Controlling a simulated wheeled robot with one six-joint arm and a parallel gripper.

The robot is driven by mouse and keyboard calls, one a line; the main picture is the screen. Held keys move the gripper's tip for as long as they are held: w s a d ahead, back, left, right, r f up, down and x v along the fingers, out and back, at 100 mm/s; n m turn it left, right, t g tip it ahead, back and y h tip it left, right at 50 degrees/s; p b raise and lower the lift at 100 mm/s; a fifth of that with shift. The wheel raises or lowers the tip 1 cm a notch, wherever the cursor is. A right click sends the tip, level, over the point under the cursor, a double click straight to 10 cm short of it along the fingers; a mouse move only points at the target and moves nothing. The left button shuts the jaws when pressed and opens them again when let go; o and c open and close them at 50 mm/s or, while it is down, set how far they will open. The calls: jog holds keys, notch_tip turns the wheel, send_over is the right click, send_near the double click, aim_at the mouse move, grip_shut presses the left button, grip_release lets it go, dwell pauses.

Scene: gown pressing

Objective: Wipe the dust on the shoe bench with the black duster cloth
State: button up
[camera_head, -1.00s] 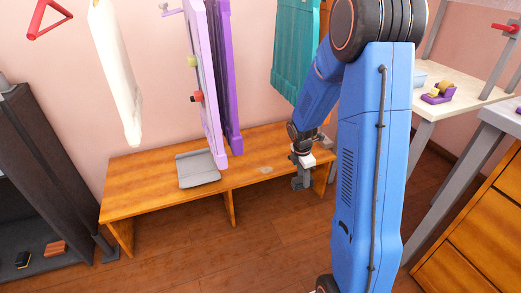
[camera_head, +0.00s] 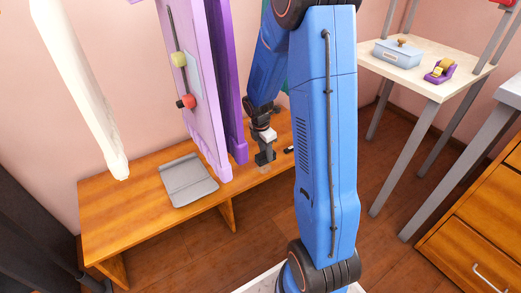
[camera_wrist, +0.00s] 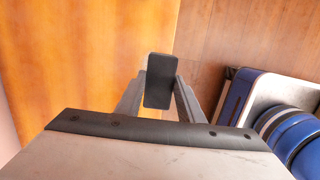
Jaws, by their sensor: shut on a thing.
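The shoe bench (camera_head: 130,192) is a long orange-brown wooden bench against the pink wall. My gripper (camera_head: 265,158) is low over its right part, pointing down. In the wrist view, my gripper (camera_wrist: 158,95) is shut on a dark, flat, rectangular piece that looks like the black duster cloth (camera_wrist: 158,80). It is at or close to the bench top beside the edge; I cannot tell whether it touches. A faint greyish dust patch (camera_head: 265,170) shows at the gripper's foot, partly hidden by it.
A grey tray-like item (camera_head: 188,181) lies on the bench, left of my gripper. Purple hanging boards (camera_head: 200,90) and a cream garment (camera_head: 80,90) hang above the bench. A small black item (camera_head: 289,149) lies right of my gripper. A pale table (camera_head: 405,70) stands at right.

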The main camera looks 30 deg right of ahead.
jog(key=shift+f, duration=0.1)
notch_tip(320, 180, down, 6)
jog(key=shift+f, duration=0.25)
jog(key=shift+w+f, duration=0.2)
jog(key=shift+w, duration=2.35)
jog(key=shift+s, duration=0.15)
jog(key=shift+s, duration=1.15)
jog(key=shift+f, duration=0.45)
